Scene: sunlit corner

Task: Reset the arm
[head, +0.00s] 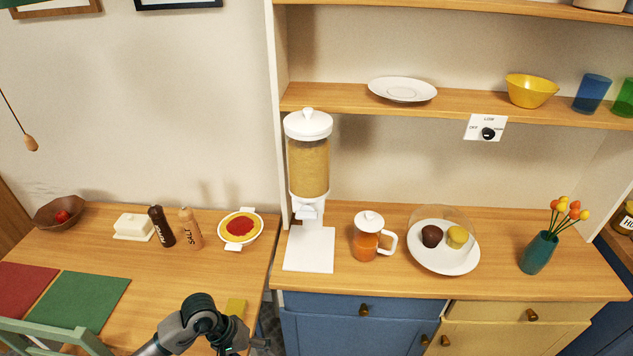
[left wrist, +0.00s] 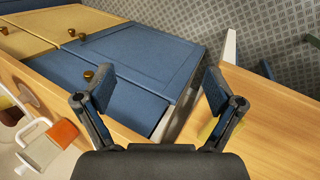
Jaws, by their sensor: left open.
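My left gripper (head: 236,340) is low in the head view, over the right front part of the wooden table (head: 160,285), near the gap beside the blue cabinet. The dark grey arm bends at the bottom edge and partly covers the gripper. In the left wrist view its two dark fingers are spread wide apart with nothing between them, so the gripper (left wrist: 154,88) is open and empty. Beyond the fingers are blue cabinet fronts (left wrist: 135,60) and the patterned floor. My right gripper is in neither view.
A yellow item (head: 236,307) lies on the table just behind my gripper. Salt (head: 190,228) and pepper (head: 161,227) mills and a plate (head: 241,246) stand farther back. The counter (head: 380,285) on the right holds a dispenser (head: 308,165) and an orange-filled pot (head: 367,244).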

